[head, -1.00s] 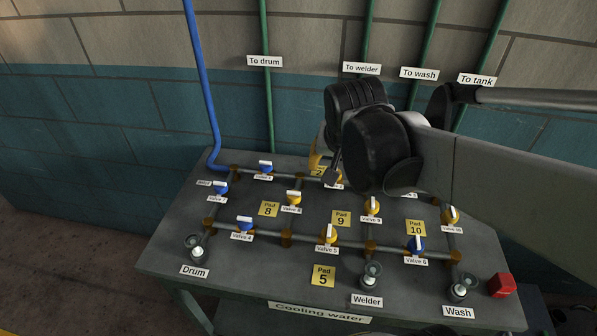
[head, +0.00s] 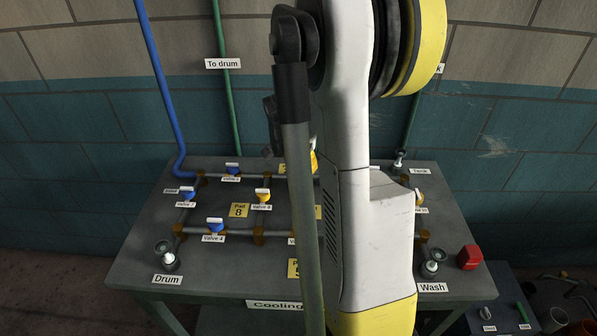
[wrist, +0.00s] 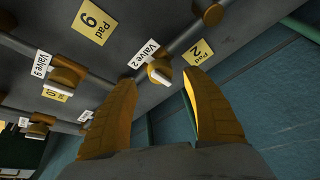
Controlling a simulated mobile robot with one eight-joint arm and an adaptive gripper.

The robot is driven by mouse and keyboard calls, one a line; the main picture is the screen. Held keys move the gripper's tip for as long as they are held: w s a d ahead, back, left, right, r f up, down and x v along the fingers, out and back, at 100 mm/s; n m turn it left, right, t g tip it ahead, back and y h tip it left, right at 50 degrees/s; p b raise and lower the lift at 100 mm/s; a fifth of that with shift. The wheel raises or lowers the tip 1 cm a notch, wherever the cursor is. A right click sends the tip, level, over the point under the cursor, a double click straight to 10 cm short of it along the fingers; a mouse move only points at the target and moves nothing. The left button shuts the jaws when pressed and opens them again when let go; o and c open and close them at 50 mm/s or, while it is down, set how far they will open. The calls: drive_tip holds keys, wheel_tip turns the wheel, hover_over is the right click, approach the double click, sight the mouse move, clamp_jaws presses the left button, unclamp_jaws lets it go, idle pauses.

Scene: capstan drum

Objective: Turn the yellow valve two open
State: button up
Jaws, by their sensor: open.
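In the wrist view, yellow valve two (wrist: 160,71) has a white handle and stands on a grey pipe beside its "Valve 2" label (wrist: 145,54). Its handle appears to lie across the pipe. My gripper (wrist: 160,80) is open, with its two yellow fingers on either side of the valve's image. The handle shows in the gap near the fingertips; I cannot tell the remaining depth or any contact. In the head view, my arm hides valve two and most of my gripper.
The bench (head: 130,265) carries pipes and other valves, including yellow valve 8 (head: 263,194) and blue valve 4 (head: 214,224). In the wrist view, valve 9 (wrist: 66,76) is left of valve two. A red box (head: 469,257) sits at the bench's right edge. The wall is close behind.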

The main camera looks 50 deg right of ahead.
sight(304, 167)
drive_tip(key=shift+b+x, duration=0.5)
drive_tip(key=shift+x, duration=1.35)
drive_tip(key=c, duration=1.2)
drive_tip(key=shift+n, duration=0.3)
drive_tip(key=n+t, duration=0.1)
drive_tip(key=n, duration=0.1)
drive_tip(key=n+y, duration=0.1)
drive_tip(key=n, duration=0.1)
drive_tip(key=shift+s+t, duration=0.15)
drive_tip(key=shift+t, duration=0.25)
drive_tip(key=n+t+y, duration=0.1)
drive_tip(key=n, duration=0.4)
drive_tip(key=shift+d, duration=0.15)
drive_tip(key=n+y, duration=0.2)
drive_tip(key=n, duration=0.2)
drive_tip(key=shift+t, duration=0.3)
drive_tip(key=shift+d+n+y, duration=0.1)
drive_tip(key=shift+n+y, duration=0.7)
drive_tip(key=shift+n, duration=1.3)
